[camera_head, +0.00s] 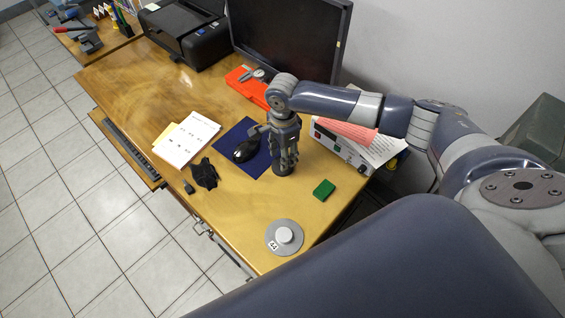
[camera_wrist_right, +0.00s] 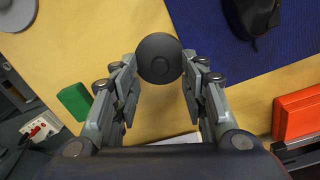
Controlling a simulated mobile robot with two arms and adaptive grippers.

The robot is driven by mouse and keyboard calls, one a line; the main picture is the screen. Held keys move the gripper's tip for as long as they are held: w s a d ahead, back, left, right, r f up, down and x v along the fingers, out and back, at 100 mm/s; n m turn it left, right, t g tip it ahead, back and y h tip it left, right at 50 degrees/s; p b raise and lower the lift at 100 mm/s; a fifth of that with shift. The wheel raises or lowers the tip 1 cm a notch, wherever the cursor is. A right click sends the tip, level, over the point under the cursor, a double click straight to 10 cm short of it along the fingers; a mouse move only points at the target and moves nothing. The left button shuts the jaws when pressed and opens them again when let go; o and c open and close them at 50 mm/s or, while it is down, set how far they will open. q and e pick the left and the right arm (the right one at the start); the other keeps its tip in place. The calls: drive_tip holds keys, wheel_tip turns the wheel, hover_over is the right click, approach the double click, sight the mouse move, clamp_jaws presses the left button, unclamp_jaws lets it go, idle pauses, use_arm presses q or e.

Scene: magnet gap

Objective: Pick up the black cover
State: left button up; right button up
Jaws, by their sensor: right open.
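A round dark cover (camera_wrist_right: 159,58) stands on the wooden table, with a small ring mark in the middle of its top. In the head view the dark cover (camera_head: 284,171) shows only partly, below my right gripper (camera_head: 283,158), which points down over it. In the wrist view my right gripper (camera_wrist_right: 160,68) is open, with one finger on each side of the cover. A narrow gap seems to show on both sides; contact is hard to tell. My left gripper is not in view.
A blue mat (camera_head: 266,165) with a black mouse (camera_head: 245,150) lies beside the cover. A green block (camera_head: 324,189), a grey disc (camera_head: 270,237), a crumpled black item (camera_head: 205,174) and a power supply (camera_head: 343,150) are nearby.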

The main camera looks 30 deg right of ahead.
wheel_tip(320, 180, down, 2)
drive_tip(key=shift+f, duration=0.1)
drive_tip(key=shift+c, duration=0.2)
clamp_jaws()
